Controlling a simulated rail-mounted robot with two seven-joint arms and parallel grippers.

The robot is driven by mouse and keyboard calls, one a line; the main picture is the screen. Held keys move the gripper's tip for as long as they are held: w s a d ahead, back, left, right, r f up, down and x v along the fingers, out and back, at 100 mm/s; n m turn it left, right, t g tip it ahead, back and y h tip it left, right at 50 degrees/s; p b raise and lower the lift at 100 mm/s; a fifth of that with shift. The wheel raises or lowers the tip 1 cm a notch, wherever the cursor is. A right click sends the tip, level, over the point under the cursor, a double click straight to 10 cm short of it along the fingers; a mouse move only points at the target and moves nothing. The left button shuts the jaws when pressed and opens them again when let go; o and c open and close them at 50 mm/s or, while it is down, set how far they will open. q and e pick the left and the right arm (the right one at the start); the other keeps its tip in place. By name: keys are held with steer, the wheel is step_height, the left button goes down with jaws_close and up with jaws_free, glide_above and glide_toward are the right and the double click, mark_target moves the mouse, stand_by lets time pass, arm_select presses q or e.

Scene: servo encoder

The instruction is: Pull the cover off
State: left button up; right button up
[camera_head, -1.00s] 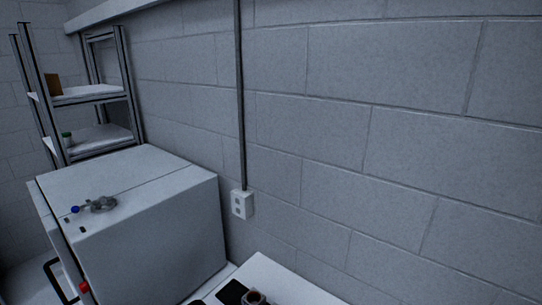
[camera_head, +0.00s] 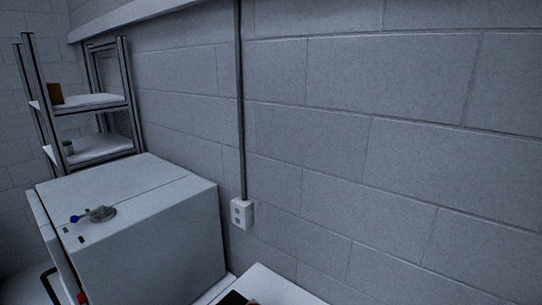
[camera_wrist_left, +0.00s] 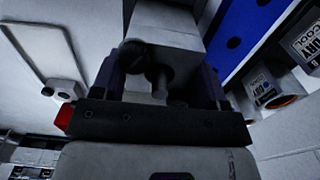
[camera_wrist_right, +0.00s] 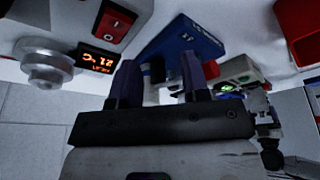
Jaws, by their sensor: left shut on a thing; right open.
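In the left wrist view my left gripper (camera_wrist_left: 160,72) is shut on a pale grey boxy part (camera_wrist_left: 168,25) that lies between its dark fingers. Dark round fittings show on or beside this part, and I cannot tell for sure whether it is the cover. In the right wrist view my right gripper (camera_wrist_right: 160,75) is open, its two fingers apart. A blue box (camera_wrist_right: 190,38) with white lettering lies beyond the fingers, and I cannot tell whether anything touches them. Neither gripper shows in the head view.
A white cabinet (camera_head: 150,225) with a small metal fitting (camera_head: 102,214) on top stands left, before a shelf rack (camera_head: 95,101). A wall outlet (camera_head: 242,213) is behind. The right wrist view shows a red switch (camera_wrist_right: 115,20) and lit display (camera_wrist_right: 96,58). Lettered boxes (camera_wrist_left: 268,90) show in the left wrist view.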

arm_select(q)
steer(key=shift+r, duration=0.1)
steer(key=shift+c, duration=0.8)
steer(key=shift+r+p, duration=0.25)
steer(key=shift+p, duration=0.1)
steer(key=shift+r, duration=0.1)
steer(key=shift+r+p, duration=1)
steer(key=shift+p, duration=0.05)
steer(key=shift+r, duration=0.1)
steer(key=shift+r+p, duration=0.2)
steer(key=shift+p, duration=0.1)
